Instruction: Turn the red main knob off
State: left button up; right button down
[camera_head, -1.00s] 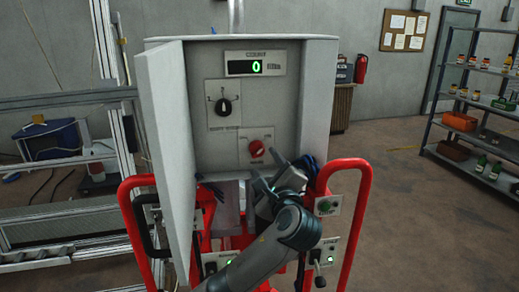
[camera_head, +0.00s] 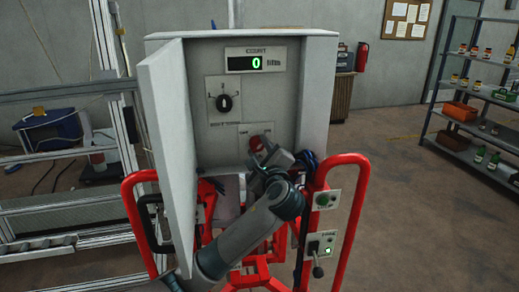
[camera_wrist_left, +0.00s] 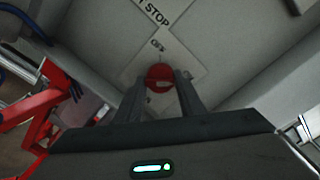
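The red main knob (camera_head: 257,143) sits low on the inner panel of the open grey cabinet, partly hidden by my left gripper (camera_head: 263,152). In the left wrist view the round red knob (camera_wrist_left: 159,73) shows between the tips of my two fingers (camera_wrist_left: 160,84). The fingers are apart, one on each side of the knob. I cannot tell whether they touch it. My right gripper is not in view.
The cabinet door (camera_head: 169,150) stands open on the left, close to my left arm. A black selector knob (camera_head: 224,103) and a counter reading 0 (camera_head: 255,63) are above. Red tube rails (camera_head: 356,215) flank the cabinet. A shelf (camera_head: 480,140) stands far right.

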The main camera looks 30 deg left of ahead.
pick_arm(q)
jog(key=c, duration=0.4)
jog(key=shift+o, duration=0.2)
jog(key=shift+n, duration=0.5)
jog(key=n+b, duration=0.1)
jog(key=n, duration=0.1)
jog(key=shift+n, duration=0.3)
jog(key=n+b, duration=0.1)
jog(key=n, duration=0.3)
jog(key=shift+h, duration=0.4)
jog(key=n+b, duration=0.1)
jog(key=n, duration=0.4)
jog(key=shift+b, duration=0.3)
jog(key=n+b, duration=0.1)
jog(key=n, duration=0.3)
jog(key=shift+r+t+h, duration=0.15)
jog(key=shift+t+h, duration=0.15)
jog(key=shift+h, duration=0.1)
jog(key=shift+n, duration=0.4)
